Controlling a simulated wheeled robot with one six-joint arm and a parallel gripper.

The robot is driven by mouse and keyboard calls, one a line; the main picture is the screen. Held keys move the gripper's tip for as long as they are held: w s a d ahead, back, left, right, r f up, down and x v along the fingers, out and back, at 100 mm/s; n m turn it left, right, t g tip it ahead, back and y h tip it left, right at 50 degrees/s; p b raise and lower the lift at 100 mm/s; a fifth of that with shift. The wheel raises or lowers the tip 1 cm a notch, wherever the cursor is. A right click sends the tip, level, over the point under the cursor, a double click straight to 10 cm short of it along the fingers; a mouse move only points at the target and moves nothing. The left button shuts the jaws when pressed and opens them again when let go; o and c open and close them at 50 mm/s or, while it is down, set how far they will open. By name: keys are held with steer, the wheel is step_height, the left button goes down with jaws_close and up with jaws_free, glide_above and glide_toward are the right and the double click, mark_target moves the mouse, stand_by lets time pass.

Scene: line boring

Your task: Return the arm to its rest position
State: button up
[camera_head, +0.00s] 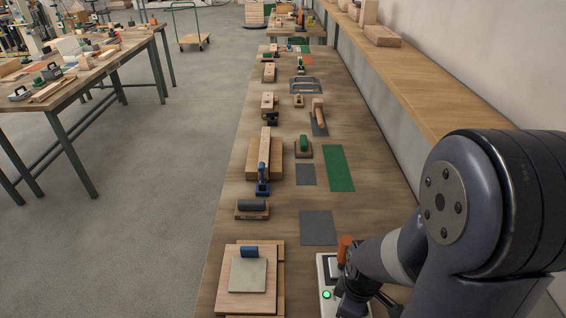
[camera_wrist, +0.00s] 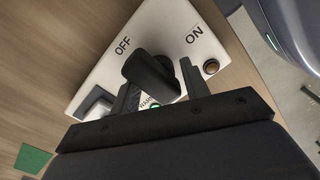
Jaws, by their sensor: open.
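My arm (camera_head: 440,240) reaches in from the lower right of the head view, bent down over a white switch box (camera_head: 323,270) at the bench's near end. My gripper (camera_wrist: 160,72) is open in the wrist view, its two black fingers on either side of a black rotary knob (camera_wrist: 150,76). I cannot tell whether they touch it. The knob sits on the box's white face (camera_wrist: 185,22), between the words OFF and ON. In the head view the gripper is mostly hidden by my arm.
A green lamp (camera_head: 326,294) glows on the box. An orange-brown object (camera_head: 345,250) stands by my wrist. Boards (camera_head: 232,299), sanding blocks and a grey sheet (camera_head: 319,227) lie along the bench. A wooden ledge (camera_head: 440,100) runs along the right wall. Open floor (camera_head: 170,200) lies left.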

steer(key=shift+m, duration=0.6)
